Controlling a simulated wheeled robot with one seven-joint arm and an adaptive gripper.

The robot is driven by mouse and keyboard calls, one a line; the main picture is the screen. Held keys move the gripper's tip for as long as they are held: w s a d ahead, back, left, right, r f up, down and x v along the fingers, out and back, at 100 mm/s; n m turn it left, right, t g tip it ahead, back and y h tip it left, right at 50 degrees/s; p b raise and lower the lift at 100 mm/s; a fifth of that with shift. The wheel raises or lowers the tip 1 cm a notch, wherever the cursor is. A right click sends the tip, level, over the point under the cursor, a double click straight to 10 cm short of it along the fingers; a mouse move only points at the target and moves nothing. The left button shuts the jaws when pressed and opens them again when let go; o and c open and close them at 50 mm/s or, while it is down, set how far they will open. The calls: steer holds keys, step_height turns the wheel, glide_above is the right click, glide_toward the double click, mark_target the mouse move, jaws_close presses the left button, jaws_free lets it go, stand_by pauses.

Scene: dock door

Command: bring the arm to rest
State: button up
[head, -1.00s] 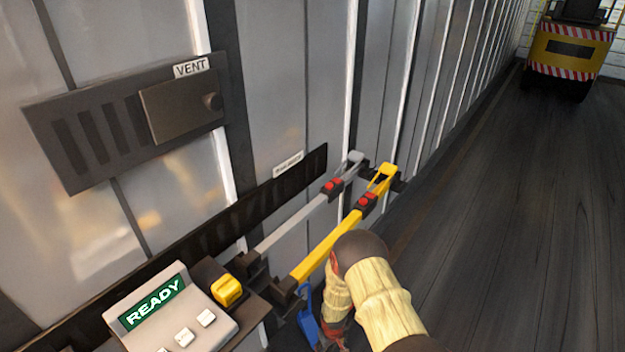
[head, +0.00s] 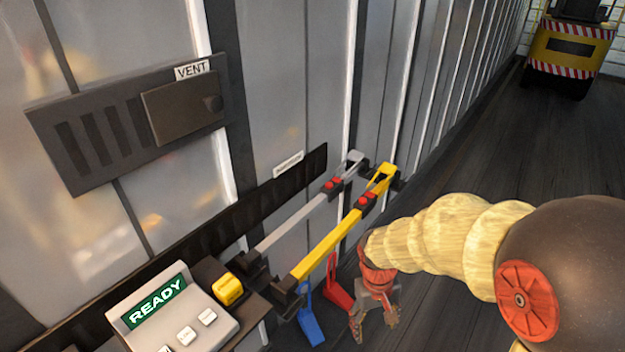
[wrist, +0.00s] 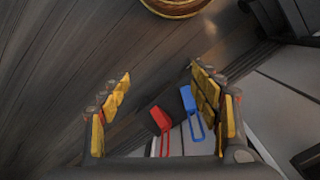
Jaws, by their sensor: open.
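My gripper (head: 376,322) hangs at the lower middle of the head view, fingers pointing down, in front of the wall and right of the yellow bar. In the wrist view my gripper (wrist: 160,110) is open, its yellow-padded fingers wide apart with nothing held between them. My arm reaches in from the right. The red piece (wrist: 160,121) and the blue piece (wrist: 190,102) also show in the wrist view, beyond the fingers.
A yellow bar (head: 328,246) and a grey bar (head: 292,223) run along the wall. A panel reading READY (head: 170,312) stands at lower left, beside a yellow button (head: 227,289). A vent box (head: 130,122) is above. A yellow vehicle (head: 568,52) stands far right; the floor between is clear.

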steer(key=s+d+r+t, duration=0.1)
steer(key=s+r, duration=0.3)
steer(key=r, duration=0.4)
steer(key=s+d+r+m+t+p, duration=0.1)
steer(key=s+r+t, duration=0.2)
steer(key=r, duration=0.5)
steer(key=s+d+r+m+t+y, duration=0.1)
steer(key=s+r+t, duration=0.1)
steer(key=s+r, duration=0.3)
step_height(320, 180, up, 3)
steer(key=shift+d+f+t, duration=0.1)
steer(key=shift+d+t, duration=0.15)
steer(key=shift+t, duration=0.05)
steer(key=shift+c, duration=0.8)
